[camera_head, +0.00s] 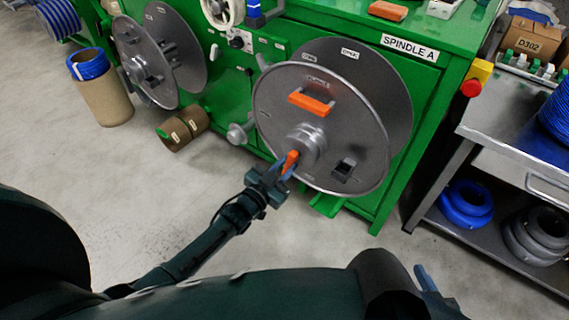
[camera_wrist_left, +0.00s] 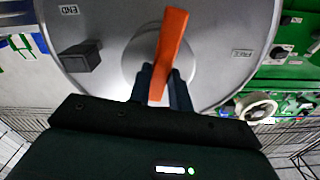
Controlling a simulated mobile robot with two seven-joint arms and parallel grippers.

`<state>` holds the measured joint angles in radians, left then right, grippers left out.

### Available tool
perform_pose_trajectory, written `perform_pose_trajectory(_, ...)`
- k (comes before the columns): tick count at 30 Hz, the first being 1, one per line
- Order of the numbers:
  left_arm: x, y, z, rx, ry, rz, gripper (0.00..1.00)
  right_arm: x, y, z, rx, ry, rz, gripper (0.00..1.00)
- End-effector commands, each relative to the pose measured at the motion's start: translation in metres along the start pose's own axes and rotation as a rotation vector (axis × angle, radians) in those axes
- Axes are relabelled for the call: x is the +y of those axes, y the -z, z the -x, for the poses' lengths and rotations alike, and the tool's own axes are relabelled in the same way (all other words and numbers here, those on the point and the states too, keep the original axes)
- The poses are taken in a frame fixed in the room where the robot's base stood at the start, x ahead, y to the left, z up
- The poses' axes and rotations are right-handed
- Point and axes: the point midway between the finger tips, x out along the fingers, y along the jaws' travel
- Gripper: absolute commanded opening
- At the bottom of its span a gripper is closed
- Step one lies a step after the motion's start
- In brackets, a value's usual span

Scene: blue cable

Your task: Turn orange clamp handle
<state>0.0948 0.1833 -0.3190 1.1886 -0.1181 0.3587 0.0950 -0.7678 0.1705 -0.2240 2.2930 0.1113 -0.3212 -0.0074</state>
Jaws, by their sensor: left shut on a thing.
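The orange clamp handle (camera_head: 291,160) sticks out from the grey hub (camera_head: 306,146) at the middle of the large metal reel disc (camera_head: 345,123) on the green machine. My left gripper (camera_head: 285,170) is at the hub and shut on the handle. In the left wrist view the orange handle (camera_wrist_left: 170,52) stands nearly upright, leaning slightly right, between the dark fingers of my left gripper (camera_wrist_left: 163,88). The fingers cover its lower sides. A second orange part (camera_head: 311,104) sits higher on the disc face.
The green machine (camera_head: 398,165) labelled SPINDLE A stands behind the reel. A metal cart (camera_head: 507,150) with blue and grey coils is at the right. A second reel (camera_head: 143,62) and a tan drum (camera_head: 102,95) are at the left.

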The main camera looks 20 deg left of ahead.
Motion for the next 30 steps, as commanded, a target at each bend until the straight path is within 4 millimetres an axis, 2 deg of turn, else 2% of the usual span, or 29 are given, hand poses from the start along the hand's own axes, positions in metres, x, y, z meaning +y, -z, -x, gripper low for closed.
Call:
perform_pose_trajectory(12, 0.0020, -0.0008, 0.0006, -0.003, 0.000, 0.204, 0.00, -0.0024, 0.0019, -0.0018, -0.007, 0.007, -0.003, 0.55)
perform_pose_trajectory(29, 0.0029, -0.0009, 0.0006, -0.003, 0.000, 0.241, 0.00, -0.0022, 0.0010, -0.0034, -0.010, 0.007, -0.002, 0.55)
perform_pose_trajectory(30, 0.0030, -0.0009, 0.0006, -0.002, 0.000, 0.241, 0.21, -0.0022, 0.0008, -0.0034, -0.010, 0.007, -0.002, 0.55)
